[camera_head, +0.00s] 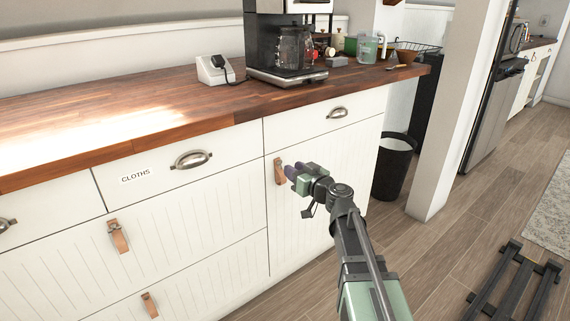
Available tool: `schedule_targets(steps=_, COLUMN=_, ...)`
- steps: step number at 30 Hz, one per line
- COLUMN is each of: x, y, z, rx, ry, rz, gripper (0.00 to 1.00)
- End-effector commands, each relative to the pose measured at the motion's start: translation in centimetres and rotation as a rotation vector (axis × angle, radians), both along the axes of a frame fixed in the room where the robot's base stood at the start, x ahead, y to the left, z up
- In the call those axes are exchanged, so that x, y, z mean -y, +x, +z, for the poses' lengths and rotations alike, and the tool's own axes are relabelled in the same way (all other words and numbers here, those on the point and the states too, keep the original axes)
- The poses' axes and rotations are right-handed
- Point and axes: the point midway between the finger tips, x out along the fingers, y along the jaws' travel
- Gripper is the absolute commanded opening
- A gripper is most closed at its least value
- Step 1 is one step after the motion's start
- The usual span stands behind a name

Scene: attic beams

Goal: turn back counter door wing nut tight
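The counter door (320,182) is a white grooved panel at the right end of the counter, below a drawer. It looks closed. A brown leather pull (280,172) hangs near its upper left edge. I cannot make out a wing nut; it may be hidden behind my gripper or too small to see.
The wooden countertop (180,94) carries a coffee maker (288,42), a white phone-like device (215,70) and a green-tinted jug (367,48). A drawer is labelled CLOTHS (135,175). A black bin (394,165) and white post (446,110) stand right of the door. Floor between is clear.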

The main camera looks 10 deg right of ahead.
Motion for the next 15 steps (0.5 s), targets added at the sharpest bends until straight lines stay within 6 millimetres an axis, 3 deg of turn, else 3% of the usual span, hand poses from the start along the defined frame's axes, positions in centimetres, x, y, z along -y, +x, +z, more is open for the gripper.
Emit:
schedule_targets(steps=1, x=-0.5, y=1.4, z=0.0, rx=0.000, ry=0.000, rz=0.003, gripper=0.31)
schedule_targets(steps=6, x=-1.9, y=4.2, z=0.0, rx=0.000, ry=0.000, rz=0.003, gripper=0.31)
schedule_targets(steps=15, x=-2.4, y=4.9, z=0.0, rx=0.000, ry=0.001, rz=0.001, gripper=0.31)
